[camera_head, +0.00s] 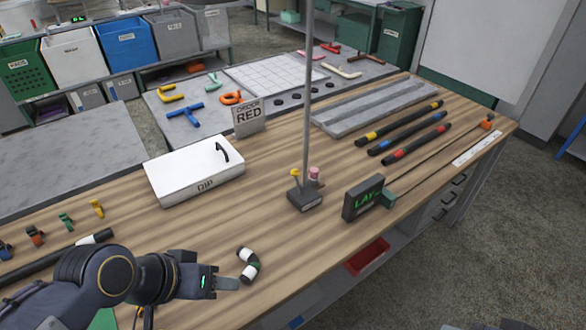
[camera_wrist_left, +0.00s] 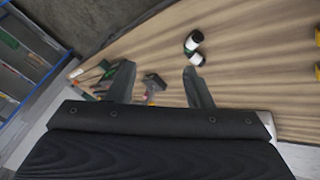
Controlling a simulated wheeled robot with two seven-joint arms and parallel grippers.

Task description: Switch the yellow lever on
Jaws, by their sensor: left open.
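The yellow lever (camera_head: 295,174) stands up from a small dark box (camera_head: 305,199) in the middle of the wooden table. A pink-topped knob (camera_head: 314,175) is beside it, and a thin grey pole rises behind the box. My left gripper (camera_head: 226,283) is near the table's front edge, left of and nearer than the box, apart from the lever. In the left wrist view its two fingers (camera_wrist_left: 160,86) are spread. My right gripper does not show.
A curved black-and-white hose piece (camera_head: 249,264) lies just beside my left gripper. A white DIP box (camera_head: 194,171) is at the back left. A dark display reading LAY (camera_head: 363,198) stands right of the lever box. Several dark hoses (camera_head: 407,133) lie farther right.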

